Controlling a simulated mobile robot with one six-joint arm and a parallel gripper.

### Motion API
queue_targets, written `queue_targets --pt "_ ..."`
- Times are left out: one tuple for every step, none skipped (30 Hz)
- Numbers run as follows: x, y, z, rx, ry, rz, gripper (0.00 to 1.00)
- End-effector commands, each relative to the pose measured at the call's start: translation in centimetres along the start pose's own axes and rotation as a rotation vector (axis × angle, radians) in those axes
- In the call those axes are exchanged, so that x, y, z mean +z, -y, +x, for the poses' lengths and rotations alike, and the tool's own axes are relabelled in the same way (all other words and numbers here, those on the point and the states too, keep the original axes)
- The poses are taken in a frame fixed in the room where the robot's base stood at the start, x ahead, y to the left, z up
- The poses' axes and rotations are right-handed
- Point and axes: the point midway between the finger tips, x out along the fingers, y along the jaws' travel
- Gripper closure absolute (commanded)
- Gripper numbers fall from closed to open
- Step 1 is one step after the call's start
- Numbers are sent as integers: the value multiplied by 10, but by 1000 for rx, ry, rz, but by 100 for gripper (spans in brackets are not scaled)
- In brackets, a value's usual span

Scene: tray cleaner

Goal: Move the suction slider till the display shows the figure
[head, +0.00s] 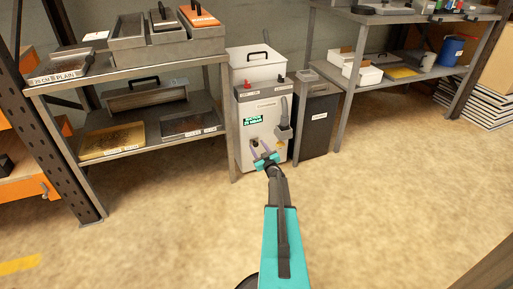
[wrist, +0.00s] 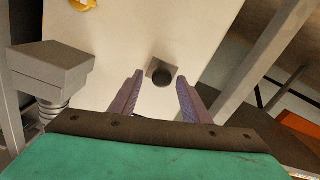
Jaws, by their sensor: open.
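The white tray cleaner (head: 263,103) stands against the wall between two shelf units. A green panel (head: 255,120) with white marks is on its front; I cannot read it or tell whether it is the display. Below it is a dark knob (head: 254,142), perhaps the suction slider. In the wrist view a dark round knob (wrist: 162,77) sits on a small grey plate on the white front. My gripper (head: 264,153) is open at the lower front. Its purple fingers (wrist: 160,83) stand apart on either side of the knob in that view; I see no contact.
A grey nozzle block (head: 284,132) hangs at the cleaner's right front; it shows at left in the wrist view (wrist: 50,65). A dark bin (head: 317,120) stands to the right. Shelf legs flank both. The floor in front is clear.

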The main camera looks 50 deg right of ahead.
Motion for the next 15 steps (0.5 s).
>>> queue_targets --pt "-2 0 -5 0 0 0 57" --pt "-2 0 -8 0 0 0 57" --pt "-2 0 -12 0 0 0 57" --pt "-3 0 -16 0 0 0 57" --pt "-3 0 -20 0 0 0 57" --pt "-3 0 -25 0 1 0 57" --pt "-3 1 -29 0 2 0 57" --pt "-3 0 -34 1 2 0 57" --pt "-3 0 -40 1 2 0 57" --pt "-3 0 -44 1 1 0 57" --pt "-3 -1 -48 1 1 0 57" --pt "-3 -1 -55 2 1 0 57" --pt "-3 -1 -59 2 2 1 57" --pt "-2 -1 -64 2 2 1 57" --pt "-3 0 -70 2 2 1 57"
